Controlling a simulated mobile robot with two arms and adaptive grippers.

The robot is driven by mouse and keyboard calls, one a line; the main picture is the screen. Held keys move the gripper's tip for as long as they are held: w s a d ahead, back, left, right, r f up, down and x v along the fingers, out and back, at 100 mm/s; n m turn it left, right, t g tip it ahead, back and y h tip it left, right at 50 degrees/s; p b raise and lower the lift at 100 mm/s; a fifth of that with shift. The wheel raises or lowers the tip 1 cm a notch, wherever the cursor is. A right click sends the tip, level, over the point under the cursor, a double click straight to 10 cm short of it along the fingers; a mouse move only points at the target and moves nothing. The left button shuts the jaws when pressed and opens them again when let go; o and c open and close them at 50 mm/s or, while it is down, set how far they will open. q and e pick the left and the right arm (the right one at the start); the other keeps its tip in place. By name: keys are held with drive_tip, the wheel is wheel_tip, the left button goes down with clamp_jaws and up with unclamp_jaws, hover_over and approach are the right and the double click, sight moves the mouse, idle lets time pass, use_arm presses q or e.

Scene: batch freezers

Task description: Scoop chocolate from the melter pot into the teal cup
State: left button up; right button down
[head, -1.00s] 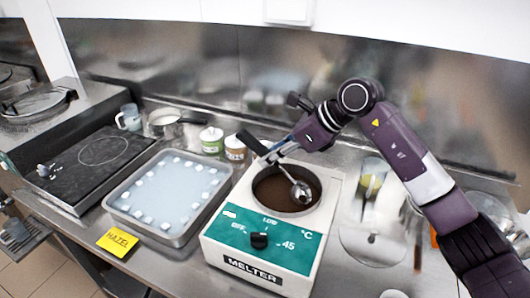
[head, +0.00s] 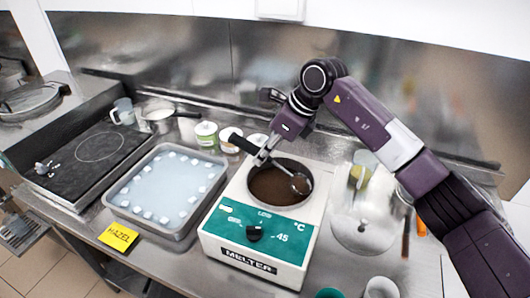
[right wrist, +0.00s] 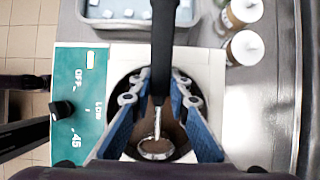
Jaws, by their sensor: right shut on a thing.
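The melter (head: 262,222) stands on the counter with dark brown chocolate (head: 272,189) in its round pot. My right gripper (head: 264,154) is above the pot's back left, shut on the black handle of a metal ladle (head: 300,184). The ladle slants down, and its bowl is inside the pot near the right rim; how deep it sits is unclear. In the right wrist view the ladle's bowl (right wrist: 157,148) shows between the blue fingers. The teal cup (head: 328,293) is at the bottom edge of the head view, mostly cut off. My left gripper is not in view.
A metal tray with white cubes (head: 190,232) and a yellow label (head: 118,237) lie left of the melter. Jars (head: 206,133) stand behind. A clear domed container (head: 362,222) is to the right, with a white cup (head: 380,288) in front. A steel wall closes the back.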

sight(248, 144)
drive_tip(key=shift+w+a+r+p, duration=0.15)
drive_tip(key=shift+r+p, duration=0.2)
drive_tip(key=shift+r, duration=0.4)
drive_tip(key=shift+s+a+r+p, duration=0.1)
drive_tip(key=shift+a+r+p, duration=0.2)
drive_tip(key=shift+r, duration=0.45)
drive_tip(key=shift+w+a+r+p, duration=0.1)
drive_tip(key=shift+r+p, duration=0.3)
drive_tip(key=shift+r, duration=0.35)
drive_tip(key=a+h+p, duration=0.1)
drive_tip(key=p, duration=0.2)
drive_tip(key=shift+w+a+g+h, duration=0.15)
drive_tip(key=shift+g+h, duration=0.15)
drive_tip(key=shift+w+a+h+p, duration=0.1)
drive_tip(key=shift+a+h+p, duration=0.15)
drive_tip(key=shift+h+p, duration=0.5)
drive_tip(key=shift+w+a+f+g+h+p, duration=0.15)
drive_tip(key=shift+a+p, duration=0.1)
drive_tip(key=shift+p, duration=0.25)
drive_tip(key=shift+a+f+g+h+p, duration=0.15)
drive_tip(key=shift+a+p, duration=0.1)
drive_tip(key=shift+p, duration=0.2)
drive_tip(key=shift+r, duration=0.1)
